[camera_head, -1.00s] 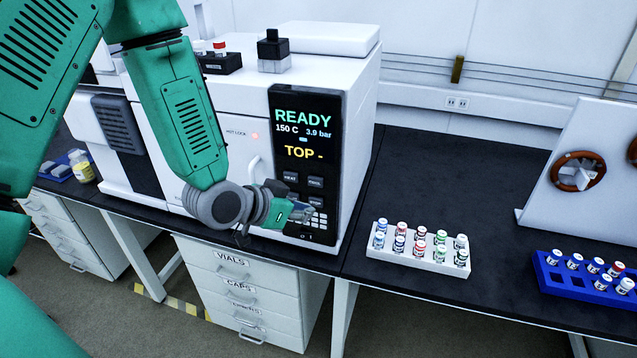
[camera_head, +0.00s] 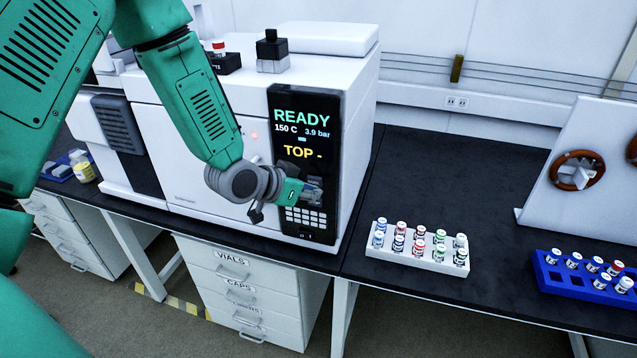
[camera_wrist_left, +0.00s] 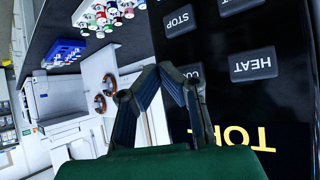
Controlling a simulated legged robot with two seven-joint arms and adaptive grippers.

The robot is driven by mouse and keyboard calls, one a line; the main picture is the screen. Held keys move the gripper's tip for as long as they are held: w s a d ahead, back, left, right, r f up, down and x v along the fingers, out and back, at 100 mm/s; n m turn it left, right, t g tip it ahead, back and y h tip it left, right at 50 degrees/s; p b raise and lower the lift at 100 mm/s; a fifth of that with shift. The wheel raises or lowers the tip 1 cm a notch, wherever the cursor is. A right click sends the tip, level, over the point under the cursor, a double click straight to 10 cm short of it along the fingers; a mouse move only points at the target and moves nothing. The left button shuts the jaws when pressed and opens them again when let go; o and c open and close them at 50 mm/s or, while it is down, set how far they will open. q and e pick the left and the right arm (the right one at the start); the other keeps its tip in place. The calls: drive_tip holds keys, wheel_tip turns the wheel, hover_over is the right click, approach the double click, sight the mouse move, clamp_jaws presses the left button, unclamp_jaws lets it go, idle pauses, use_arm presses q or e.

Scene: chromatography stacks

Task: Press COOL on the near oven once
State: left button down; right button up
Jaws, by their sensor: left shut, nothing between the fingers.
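The near oven (camera_head: 225,150) is a white box with a black front panel (camera_head: 303,110) reading READY, 150 C, 3.9 bar and TOP -. My left gripper (camera_head: 314,193) is shut and empty in front of the panel's button rows, hiding them in the head view. In the left wrist view the panel is upside down. The COOL button (camera_wrist_left: 194,71) is mostly hidden behind the fingertips (camera_wrist_left: 168,72), with only part of its label showing. The HEAT button (camera_wrist_left: 253,66) and STOP button (camera_wrist_left: 180,19) are clear. I cannot tell whether the fingertips touch COOL. My right gripper is not in view.
A keypad (camera_head: 305,216) sits low on the panel, below my gripper. A white vial rack (camera_head: 415,258) and a blue vial rack (camera_head: 590,287) stand on the dark bench to the right. The bench (camera_head: 440,180) behind the white rack is clear.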

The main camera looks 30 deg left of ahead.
use_arm(q)
drive_tip(key=shift+w+a, duration=0.45)
drive_tip(key=shift+a, duration=0.3)
idle(1.1)
drive_tip(key=shift+a+f, duration=0.1)
drive_tip(key=shift+a, duration=0.05)
drive_tip(key=shift+w+a, duration=0.25)
drive_tip(key=shift+a, duration=0.05)
drive_tip(key=shift+d, duration=0.3)
drive_tip(key=shift+s+d, duration=0.4)
drive_tip(key=shift+s, duration=0.35)
